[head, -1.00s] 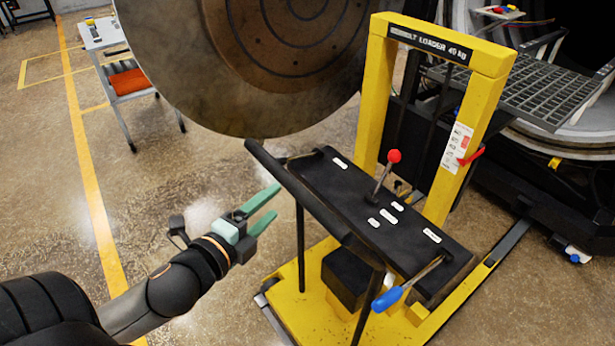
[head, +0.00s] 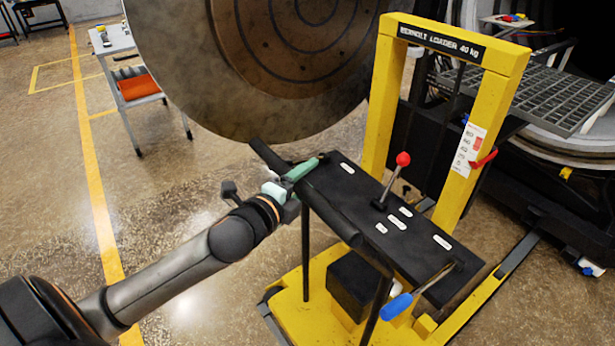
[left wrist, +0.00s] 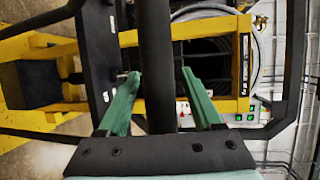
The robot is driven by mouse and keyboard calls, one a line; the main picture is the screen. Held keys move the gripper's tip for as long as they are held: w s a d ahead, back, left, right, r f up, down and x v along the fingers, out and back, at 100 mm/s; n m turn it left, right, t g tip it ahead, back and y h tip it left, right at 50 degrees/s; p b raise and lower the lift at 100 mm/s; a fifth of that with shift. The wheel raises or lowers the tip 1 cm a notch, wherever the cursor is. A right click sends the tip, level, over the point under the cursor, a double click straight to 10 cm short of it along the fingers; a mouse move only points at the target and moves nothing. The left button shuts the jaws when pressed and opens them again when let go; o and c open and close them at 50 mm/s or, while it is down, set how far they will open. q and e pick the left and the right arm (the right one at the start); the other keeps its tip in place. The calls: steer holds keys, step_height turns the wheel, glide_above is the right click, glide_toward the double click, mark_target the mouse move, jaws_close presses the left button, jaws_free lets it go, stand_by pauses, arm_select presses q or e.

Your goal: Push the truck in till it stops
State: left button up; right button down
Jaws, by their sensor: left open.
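The yellow loader truck (head: 384,110) stands on the floor at centre right of the head view, its uprights toward the furnace and its black control panel toward me. A black push bar (head: 335,222) runs along the panel's near edge. My left gripper (head: 303,170) is open at the far part of this bar. In the left wrist view the green fingers of the gripper (left wrist: 161,85) stand apart on both sides of the black bar (left wrist: 156,50). Whether they touch it I cannot tell. My right gripper is out of view.
The round furnace door (head: 200,75) hangs open behind the bar. The furnace opening with a grating (head: 540,90) is at the upper right. A red-knobbed lever (head: 402,160) and a blue-handled lever (head: 397,305) stick out of the panel.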

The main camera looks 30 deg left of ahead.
arm_select(q)
steer(key=shift+w, duration=0.4)
jaws_close()
stand_by(0.4)
steer(key=shift+f, duration=0.1)
stand_by(0.8)
